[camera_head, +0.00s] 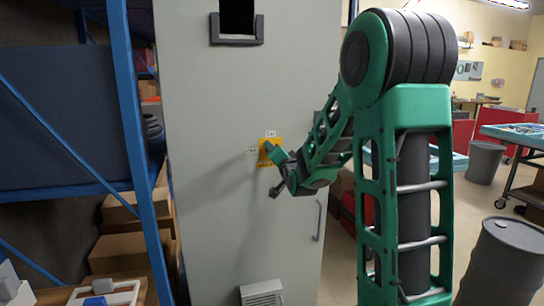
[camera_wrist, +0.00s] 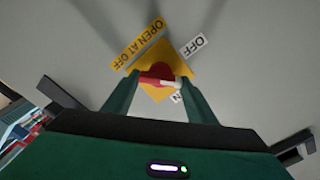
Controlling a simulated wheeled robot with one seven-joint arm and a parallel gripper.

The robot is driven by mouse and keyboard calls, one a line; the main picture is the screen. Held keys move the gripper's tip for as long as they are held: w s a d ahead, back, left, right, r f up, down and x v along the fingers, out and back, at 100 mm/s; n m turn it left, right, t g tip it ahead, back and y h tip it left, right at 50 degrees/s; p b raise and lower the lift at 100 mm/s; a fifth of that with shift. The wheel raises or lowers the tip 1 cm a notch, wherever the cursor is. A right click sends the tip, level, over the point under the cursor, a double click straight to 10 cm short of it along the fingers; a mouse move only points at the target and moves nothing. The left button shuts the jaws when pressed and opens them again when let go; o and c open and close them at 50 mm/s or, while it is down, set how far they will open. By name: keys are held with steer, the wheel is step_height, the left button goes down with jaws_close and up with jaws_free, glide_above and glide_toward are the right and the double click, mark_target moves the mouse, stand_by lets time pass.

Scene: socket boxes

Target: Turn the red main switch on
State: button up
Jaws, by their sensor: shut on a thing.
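The red main switch (camera_wrist: 156,77) sits on a yellow plate (camera_wrist: 176,57) on the grey cabinet door. Its handle is red with a white tip, and the tip points between the OFF label (camera_wrist: 197,46) and a partly hidden label (camera_wrist: 178,97) ending in N. My gripper (camera_wrist: 160,80) is shut on the handle, one finger at each end of it. In the head view my gripper (camera_head: 272,154) reaches the yellow plate (camera_head: 264,161) from the right and covers the red handle.
The grey cabinet (camera_head: 220,90) has a door handle (camera_head: 319,220) at lower right and a vent (camera_head: 262,293) below. A blue shelf rack (camera_head: 128,110) with boxes stands close on the left. A dark barrel (camera_head: 505,260) stands at the right.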

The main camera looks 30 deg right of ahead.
steer(key=shift+f+m, duration=0.15)
steer(key=shift+m, duration=1.8)
steer(key=shift+f+m, duration=0.1)
steer(key=shift+m, duration=1.85)
steer(key=shift+f+m, duration=0.1)
steer(key=shift+m, duration=0.2)
steer(key=o, duration=1.1)
steer(key=shift+c, duration=0.2)
steer(key=v, duration=1)
steer(key=shift+s, duration=0.35)
steer(key=shift+a, duration=0.1)
